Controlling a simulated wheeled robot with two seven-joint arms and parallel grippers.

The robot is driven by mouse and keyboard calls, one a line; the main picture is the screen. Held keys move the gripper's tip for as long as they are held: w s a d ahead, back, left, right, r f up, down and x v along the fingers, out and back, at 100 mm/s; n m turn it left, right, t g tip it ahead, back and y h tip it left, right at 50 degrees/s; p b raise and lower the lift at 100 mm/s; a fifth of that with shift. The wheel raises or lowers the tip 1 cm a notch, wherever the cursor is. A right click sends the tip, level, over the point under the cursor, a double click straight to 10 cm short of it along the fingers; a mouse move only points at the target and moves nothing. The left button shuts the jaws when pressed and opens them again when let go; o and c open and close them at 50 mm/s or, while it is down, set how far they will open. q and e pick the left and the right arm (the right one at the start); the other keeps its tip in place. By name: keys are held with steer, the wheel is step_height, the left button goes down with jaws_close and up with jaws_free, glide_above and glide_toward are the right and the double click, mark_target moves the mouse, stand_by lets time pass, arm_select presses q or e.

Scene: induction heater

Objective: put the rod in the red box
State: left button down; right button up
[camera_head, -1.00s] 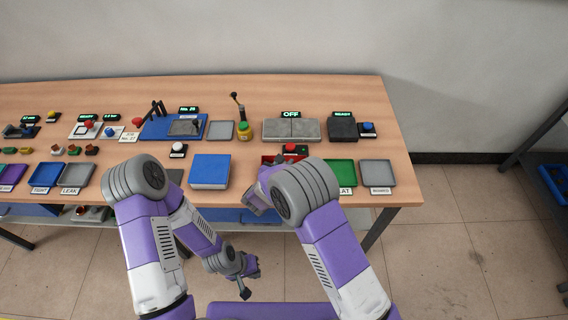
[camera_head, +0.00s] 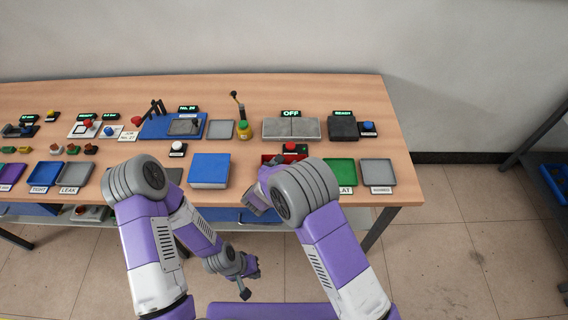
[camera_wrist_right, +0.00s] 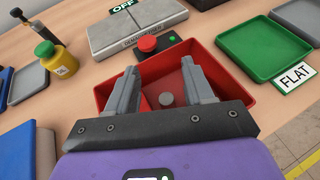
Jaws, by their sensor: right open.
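The red box (camera_wrist_right: 172,73) lies under my right gripper (camera_wrist_right: 160,90) in the right wrist view. That gripper is open, with its two fingers apart over the box. A small grey round piece (camera_wrist_right: 166,99) shows inside the box between the fingers; it looks like the end of the rod, but its length cannot be seen. In the head view the red box (camera_head: 268,158) is mostly hidden behind my right arm, and the right gripper is hidden too. My left gripper (camera_head: 248,270) hangs low in front of the table, away from the box; its jaws are too small to read.
A red button (camera_wrist_right: 147,43) stands just behind the box. A green tray (camera_wrist_right: 262,45) labelled FLAT is to its right. A grey two-part block (camera_head: 291,129) with an OFF display is behind. A blue block (camera_head: 210,171) and a yellow bottle (camera_head: 244,130) are to the left.

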steer(key=shift+r+p, duration=0.4)
steer(key=shift+r, duration=0.1)
steer(key=v, duration=1.2)
steer(key=s+d+f+m+g, duration=0.7)
steer(key=s+d+f+g, duration=0.35)
steer(key=f, duration=0.35)
steer(key=s+f+m+g+y, duration=0.5)
steer(key=s+m+y, duration=0.3)
steer(key=s+m, duration=0.55)
steer(key=w+d+m+t, duration=0.1)
steer(key=m, duration=0.3)
steer(key=w+d+f+m+t, duration=0.1)
steer(key=m, duration=0.4)
steer(key=w+d+m+t+y, duration=0.1)
steer(key=m, duration=0.4)
steer(key=shift+w+d+f+t+p, duration=0.2)
steer(key=shift+f+t+p, duration=0.1)
steer(key=shift+t+p, duration=0.1)
